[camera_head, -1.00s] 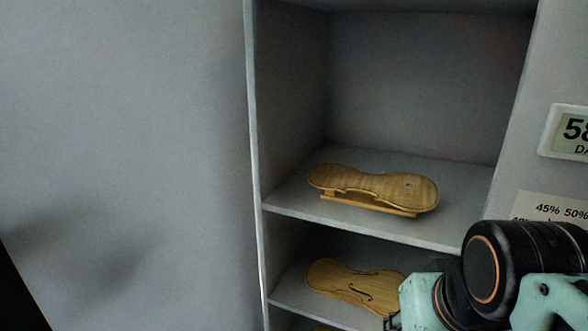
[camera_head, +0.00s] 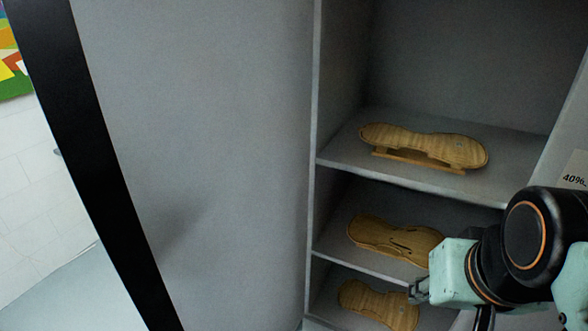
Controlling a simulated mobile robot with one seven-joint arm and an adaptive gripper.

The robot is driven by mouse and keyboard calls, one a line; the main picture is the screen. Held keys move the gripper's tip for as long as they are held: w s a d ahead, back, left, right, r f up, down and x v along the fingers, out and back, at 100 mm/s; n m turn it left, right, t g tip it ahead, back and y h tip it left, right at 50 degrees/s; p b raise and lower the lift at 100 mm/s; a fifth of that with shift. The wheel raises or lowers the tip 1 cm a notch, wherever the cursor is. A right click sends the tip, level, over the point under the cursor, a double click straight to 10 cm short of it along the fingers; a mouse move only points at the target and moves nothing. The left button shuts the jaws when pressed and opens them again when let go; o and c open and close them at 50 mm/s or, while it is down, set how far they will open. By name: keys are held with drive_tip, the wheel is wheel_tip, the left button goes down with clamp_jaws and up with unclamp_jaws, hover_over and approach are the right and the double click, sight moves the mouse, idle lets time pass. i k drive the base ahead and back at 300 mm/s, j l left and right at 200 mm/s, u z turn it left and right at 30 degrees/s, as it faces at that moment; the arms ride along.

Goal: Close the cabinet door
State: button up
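The cabinet (camera_head: 313,170) stands open, with its shelves exposed at centre and right. Its door seems to be the large plain grey panel (camera_head: 210,130) on the left, swung out from the cabinet's left edge, with a broad black edge (camera_head: 95,150). No handle shows on it. My arm comes in at the lower right, in front of the lower shelves. The small dark part at its end looks like my gripper (camera_head: 418,292), right of the door and apart from it. It is too small and partly hidden to tell open from shut.
A printed label (camera_head: 575,170) is on the right. Pale floor (camera_head: 40,200) shows left of the door, with a colourful picture (camera_head: 12,55) above.

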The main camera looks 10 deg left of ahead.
sight(181, 130)
drive_tip(key=k+j+z, duration=0.15)
drive_tip(key=j, duration=0.25)
drive_tip(key=k+j+z, duration=0.1)
drive_tip(key=j, duration=0.25)
drive_tip(key=k+j+z, duration=0.15)
drive_tip(key=j, duration=0.2)
drive_tip(key=k+j+z, duration=0.15)
drive_tip(key=j, duration=0.2)
drive_tip(key=k+j+z, duration=0.1)
drive_tip(key=j, duration=0.3)
drive_tip(key=k+j+z, duration=0.15)
drive_tip(key=j, duration=0.2)
drive_tip(key=j+z, duration=0.1)
drive_tip(key=j, duration=0.35)
drive_tip(key=k+j+z, duration=0.15)
drive_tip(key=j, duration=0.3)
drive_tip(key=j+z, duration=0.1)
drive_tip(key=j, duration=0.3)
drive_tip(key=i+l, duration=0.1)
drive_tip(key=l+u, duration=0.05)
